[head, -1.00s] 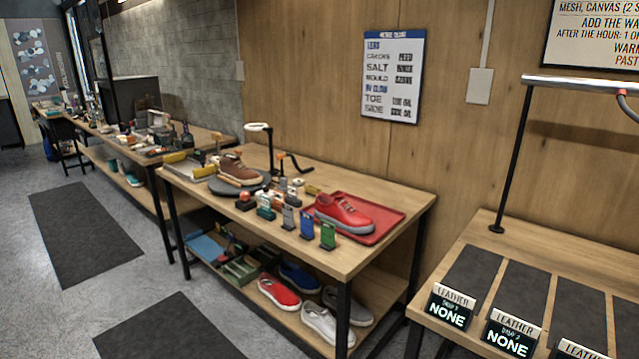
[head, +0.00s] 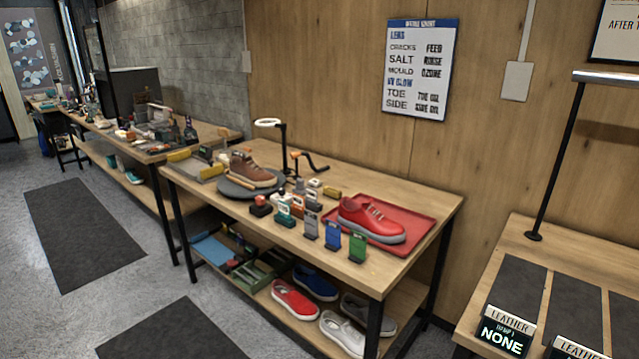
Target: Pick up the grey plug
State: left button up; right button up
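Several small upright blocks with slotted tops stand in a row along the front of the middle workbench (head: 400,278). One is grey (head: 311,225) and looks like the grey plug. It stands just left of a blue block (head: 333,236), with a green block (head: 358,247) further right. A teal block (head: 284,215) is close on its left. The grey one is small in view and its lower details are hard to make out. Neither of my grippers shows in this view.
A red sneaker (head: 370,220) sits on a red tray (head: 420,228) behind the blocks. A brown shoe (head: 250,170) rests on a round dark turntable (head: 232,190). Shoes lie on the lower shelf (head: 265,300). The floor (head: 170,285) in front of the bench is clear apart from flat dark mats.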

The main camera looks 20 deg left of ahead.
aim_at(300, 182)
jog(key=i+j+z, duration=0.15)
jog(key=j, duration=0.45)
jog(key=i+j+z, duration=0.2)
jog(key=j, duration=0.4)
jog(key=j+z, duration=0.15)
jog(key=j, duration=0.45)
jog(key=i+j, duration=0.1)
jog(key=j, duration=1.65)
jog(key=i+j+z, duration=0.1)
jog(key=j, duration=1.6)
